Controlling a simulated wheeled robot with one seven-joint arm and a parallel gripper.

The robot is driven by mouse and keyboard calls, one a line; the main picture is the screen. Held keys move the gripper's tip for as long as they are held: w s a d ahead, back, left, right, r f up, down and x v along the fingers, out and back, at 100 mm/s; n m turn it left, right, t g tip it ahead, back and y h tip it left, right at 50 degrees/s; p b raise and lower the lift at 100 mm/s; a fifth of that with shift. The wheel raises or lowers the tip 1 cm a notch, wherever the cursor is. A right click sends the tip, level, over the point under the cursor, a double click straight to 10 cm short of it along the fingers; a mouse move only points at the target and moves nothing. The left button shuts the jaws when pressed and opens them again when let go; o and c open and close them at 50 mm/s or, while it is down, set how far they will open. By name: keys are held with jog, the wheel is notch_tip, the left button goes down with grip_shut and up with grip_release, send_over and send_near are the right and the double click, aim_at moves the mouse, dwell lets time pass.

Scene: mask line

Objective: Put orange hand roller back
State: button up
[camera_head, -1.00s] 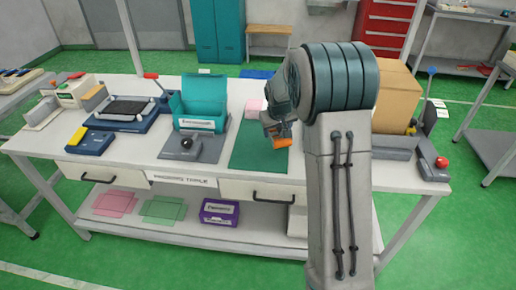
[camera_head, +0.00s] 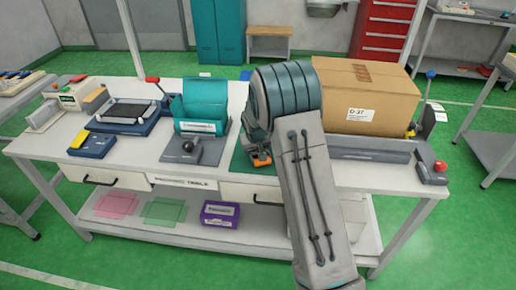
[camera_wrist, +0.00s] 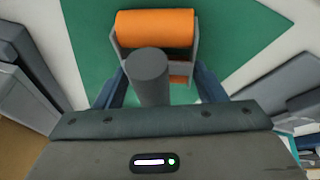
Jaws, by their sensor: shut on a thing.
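The orange hand roller (camera_wrist: 154,28) is in my gripper (camera_wrist: 150,90). In the wrist view its orange cylinder sits in a grey frame, with a round grey handle pointing toward the camera between my fingers. In the head view the orange of the roller (camera_head: 262,160) shows below my gripper (camera_head: 259,150), over the front part of the green mat (camera_head: 240,162). My gripper is shut on the roller. My arm covers much of the mat. I cannot tell whether the roller touches the mat.
A large cardboard box (camera_head: 345,95) and a long grey unit (camera_head: 365,150) are on the right. A purple box (camera_head: 219,215) is on the lower shelf.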

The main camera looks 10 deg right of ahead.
aim_at(257, 160)
jog(key=shift+f, duration=0.15)
jog(key=o, duration=0.9)
jog(key=b+v, duration=0.1)
jog(key=v, duration=1)
jog(key=s+d+r, duration=0.1)
jog(key=s+r, duration=0.3)
jog(key=s, duration=0.3)
jog(key=s+d+r, duration=0.1)
jog(key=s+r, duration=0.3)
jog(key=s, duration=0.4)
jog(key=shift+m+g+y, duration=0.7)
jog(key=shift+g, duration=0.2)
jog(key=s, duration=1.8)
jog(key=shift+s+a, duration=0.15)
jog(key=shift+s, duration=0.1)
